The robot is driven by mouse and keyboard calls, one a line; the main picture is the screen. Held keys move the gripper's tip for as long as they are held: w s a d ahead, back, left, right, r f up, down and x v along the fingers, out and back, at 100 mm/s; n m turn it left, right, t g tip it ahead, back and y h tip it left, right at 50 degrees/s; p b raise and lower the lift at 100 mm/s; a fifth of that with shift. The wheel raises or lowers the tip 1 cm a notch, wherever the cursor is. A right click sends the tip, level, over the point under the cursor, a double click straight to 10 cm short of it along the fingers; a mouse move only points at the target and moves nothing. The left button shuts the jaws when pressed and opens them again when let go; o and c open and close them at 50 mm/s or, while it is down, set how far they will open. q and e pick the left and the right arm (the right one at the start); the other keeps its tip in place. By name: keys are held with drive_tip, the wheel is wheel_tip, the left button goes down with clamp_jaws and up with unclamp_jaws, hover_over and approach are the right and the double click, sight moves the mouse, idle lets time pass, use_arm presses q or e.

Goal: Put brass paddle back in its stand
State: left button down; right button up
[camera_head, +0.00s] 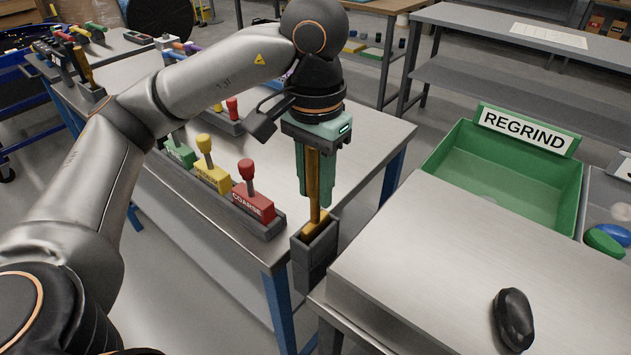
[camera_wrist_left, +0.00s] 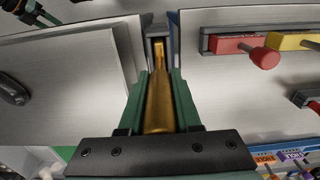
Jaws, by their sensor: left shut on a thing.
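The brass paddle (camera_head: 313,185) hangs upright in my left gripper (camera_head: 314,200), which is shut on its shaft with green fingers on both sides. The paddle's wider lower end is at the mouth of the dark grey stand (camera_head: 313,262), fixed at the left edge of the near-right table. In the left wrist view, the paddle (camera_wrist_left: 159,100) lies between the green fingers (camera_wrist_left: 158,78) and its far end reaches the stand (camera_wrist_left: 157,30). How deep the end sits inside is hidden. My right gripper is not in view.
A rack (camera_head: 266,227) with red, yellow and green handled blocks stands left of the stand on the steel table (camera_head: 365,140). A green REGRIND bin (camera_head: 480,180) is at the right. A black object (camera_head: 513,320) lies on the near table (camera_head: 430,280), which is otherwise clear.

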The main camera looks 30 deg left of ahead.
use_arm(q)
drive_tip(key=shift+f, duration=0.35)
drive_tip(key=c, duration=0.5)
unclamp_jaws()
drive_tip(key=shift+r, duration=0.1)
drive_tip(key=shift+r, duration=0.2)
wheel_tip(320, 180, up, 11)
drive_tip(key=p, duration=0.3)
drive_tip(key=shift+p, duration=0.35)
drive_tip(key=shift+r, duration=0.55)
